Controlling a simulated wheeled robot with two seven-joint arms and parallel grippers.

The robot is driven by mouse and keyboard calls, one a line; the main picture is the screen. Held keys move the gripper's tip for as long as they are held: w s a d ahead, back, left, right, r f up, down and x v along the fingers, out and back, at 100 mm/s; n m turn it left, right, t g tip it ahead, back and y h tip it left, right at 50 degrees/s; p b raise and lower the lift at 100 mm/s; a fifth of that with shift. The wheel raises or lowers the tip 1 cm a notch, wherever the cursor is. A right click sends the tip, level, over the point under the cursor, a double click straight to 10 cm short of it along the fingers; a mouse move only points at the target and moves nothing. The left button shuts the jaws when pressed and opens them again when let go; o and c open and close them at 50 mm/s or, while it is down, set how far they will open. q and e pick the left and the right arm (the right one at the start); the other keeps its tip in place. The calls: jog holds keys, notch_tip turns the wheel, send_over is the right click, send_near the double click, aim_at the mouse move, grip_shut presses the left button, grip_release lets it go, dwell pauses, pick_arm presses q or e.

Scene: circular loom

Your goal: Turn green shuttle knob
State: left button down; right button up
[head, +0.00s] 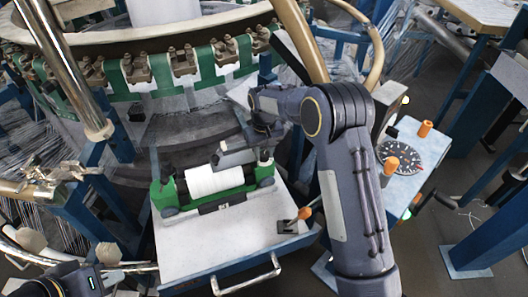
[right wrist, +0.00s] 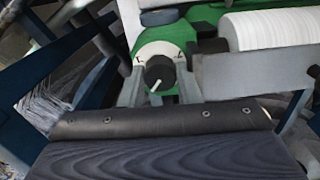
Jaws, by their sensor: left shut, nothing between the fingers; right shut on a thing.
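The green shuttle (head: 222,193) with a white thread roll (head: 213,181) lies on the pale tray top in the head view. Its green end with a white dial face (right wrist: 153,52) fills the upper middle of the right wrist view. The dark round knob (right wrist: 160,73) there has a white pointer line slanting down and left. My right gripper (right wrist: 160,88) has its two grey fingers on either side of the knob, shut on it. In the head view my right gripper (head: 264,156) hides the knob at the shuttle's right end. My left gripper (head: 112,277) is shut and empty at the bottom left.
The pale tray (head: 190,245) has a metal handle (head: 246,277) and a small orange-tipped lever (head: 304,213). A control box with orange knobs (head: 425,128) and a dial (head: 402,157) stands at the right. The loom ring (head: 150,75) curves behind.

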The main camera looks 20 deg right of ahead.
aim_at(264, 154)
dwell(0.4)
jog(key=o, duration=0.7)
jog(key=shift+r, duration=3.95)
